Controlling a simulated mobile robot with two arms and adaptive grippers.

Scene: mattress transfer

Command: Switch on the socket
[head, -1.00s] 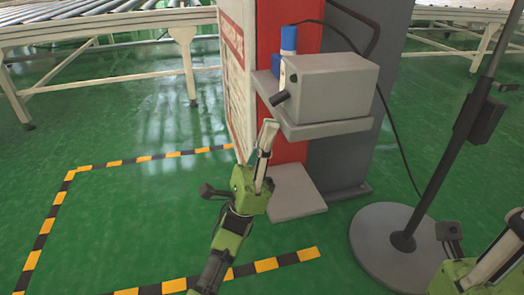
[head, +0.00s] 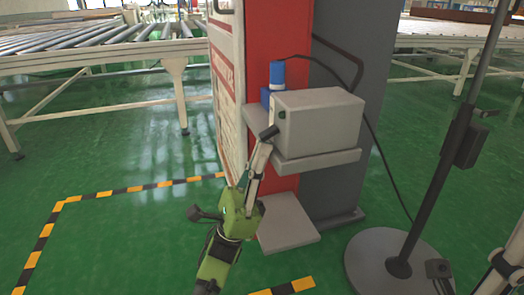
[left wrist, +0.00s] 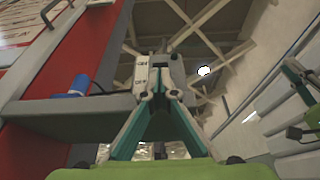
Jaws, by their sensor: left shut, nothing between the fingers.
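The socket unit is a grey box (head: 320,118) on a shelf fixed to the red and grey cabinet. A dark lever (head: 267,132) sticks out from its left front face. My left gripper (head: 260,152) is shut and empty, its tips just below the lever; I cannot tell whether they touch it.
The shelf (head: 330,160) juts out under the box. A blue cylinder (head: 277,74) stands behind the box. A black stand with a round grey base (head: 375,262) is at the right. Open green floor with striped tape lies left; roller conveyors stand behind.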

